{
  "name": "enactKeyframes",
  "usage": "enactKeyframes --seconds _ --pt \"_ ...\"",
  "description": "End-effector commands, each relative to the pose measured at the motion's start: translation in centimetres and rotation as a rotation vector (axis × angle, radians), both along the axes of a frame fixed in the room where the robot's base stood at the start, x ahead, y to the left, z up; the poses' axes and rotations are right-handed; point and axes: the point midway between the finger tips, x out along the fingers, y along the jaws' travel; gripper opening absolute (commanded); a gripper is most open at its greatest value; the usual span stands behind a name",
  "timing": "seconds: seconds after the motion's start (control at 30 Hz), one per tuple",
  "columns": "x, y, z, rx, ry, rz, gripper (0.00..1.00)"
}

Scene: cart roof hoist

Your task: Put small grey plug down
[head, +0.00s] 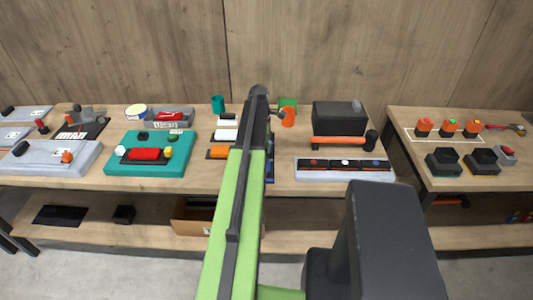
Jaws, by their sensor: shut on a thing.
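My arm reaches from the bottom middle over the long workbench, and its end is above the bench's back part. My gripper (278,113) is mostly hidden behind the arm; only a small dark part shows at the right of the arm's end, close to an orange cup (288,117). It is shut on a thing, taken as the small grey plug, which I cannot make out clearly. I cannot tell whether what it holds touches anything. A small grey piece (357,105) also shows at the right end of a dark box (339,118).
A teal tray (112,168) and grey trays (38,172) lie on the left. An orange-handled hammer (340,143) lies before the dark box, behind a grey strip tray (344,175). A teal cup (218,103) stands at the back.

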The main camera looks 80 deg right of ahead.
Motion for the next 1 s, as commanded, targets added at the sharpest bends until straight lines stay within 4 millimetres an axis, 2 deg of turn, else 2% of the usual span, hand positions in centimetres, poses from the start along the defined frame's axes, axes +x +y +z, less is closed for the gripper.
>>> enactKeyframes --seconds 0.27,0.3,0.43,0.77,0.87,1.0 --pt "0.0 0.0 -0.2 0.001 -0.001 0.0 0.0" --pt "0.0 0.0 0.0 0.0 -0.001 0.0 0.3" --pt "0.0 0.0 0.0 0.001 -0.001 0.0 0.47" --pt "0.0 0.0 0.2 0.0 -0.001 0.0 0.47" --pt "0.1 0.0 0.9 0.0 -0.001 0.0 0.47" --pt "0.3 0.1 2.9 0.0 -0.001 0.0 0.47"
